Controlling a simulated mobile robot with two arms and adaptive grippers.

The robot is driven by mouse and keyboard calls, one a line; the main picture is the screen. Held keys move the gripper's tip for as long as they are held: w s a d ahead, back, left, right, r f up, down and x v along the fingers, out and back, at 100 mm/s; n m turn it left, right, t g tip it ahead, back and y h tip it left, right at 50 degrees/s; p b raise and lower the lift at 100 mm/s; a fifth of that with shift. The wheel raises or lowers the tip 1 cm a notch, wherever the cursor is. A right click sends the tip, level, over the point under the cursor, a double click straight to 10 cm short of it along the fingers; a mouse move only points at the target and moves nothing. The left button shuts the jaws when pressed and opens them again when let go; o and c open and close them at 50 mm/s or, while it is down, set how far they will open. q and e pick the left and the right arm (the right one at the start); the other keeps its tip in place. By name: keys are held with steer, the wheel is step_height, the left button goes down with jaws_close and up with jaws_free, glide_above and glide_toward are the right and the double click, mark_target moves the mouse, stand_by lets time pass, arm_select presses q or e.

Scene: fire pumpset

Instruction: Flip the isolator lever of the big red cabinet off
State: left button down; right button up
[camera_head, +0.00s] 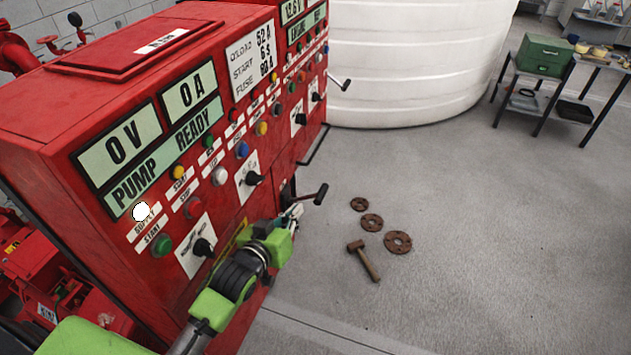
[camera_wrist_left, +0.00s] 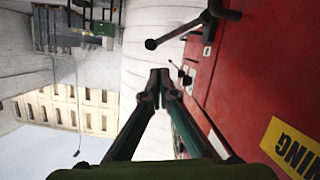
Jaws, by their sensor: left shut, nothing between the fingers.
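The big red cabinet (camera_head: 110,215) fills the left of the head view, with displays reading 0 V, 0 A and PUMP READY. Its isolator lever (camera_head: 318,195) sticks out from the front face, low at the right, with a black handle. My left gripper (camera_head: 296,211) is shut and empty, just left of and below the lever handle; whether they touch cannot be told there. In the left wrist view the shut fingertips (camera_wrist_left: 160,82) are mid-picture, and the lever (camera_wrist_left: 165,39) shows above them, apart in the picture. The lever's base is partly hidden by my gripper in the head view. My right gripper is not in view.
A second lever (camera_head: 341,84) juts from the farther red panel. Rotary knobs and buttons line the cabinet front. A white tank (camera_head: 410,60) stands behind. Rusty flanges (camera_head: 398,242) and a hammer (camera_head: 364,261) lie on the otherwise open floor. A table with a green box (camera_head: 543,55) stands back right.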

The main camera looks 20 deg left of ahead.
arm_select(q)
steer(key=shift+t, duration=0.3)
step_height(320, 180, up, 4)
steer(key=shift+w+d+r, duration=0.1)
steer(key=shift+r, duration=0.05)
steer(key=shift+w, duration=0.15)
steer(key=p, duration=0.3)
glide_above(316, 197)
steer(key=a, duration=0.1)
step_height(316, 197, down, 2)
steer(key=shift+d+f, duration=0.25)
steer(key=shift+f, duration=0.85)
steer(key=shift+d+f, duration=0.25)
steer(key=shift+f, duration=0.8)
steer(key=shift+f, duration=0.1)
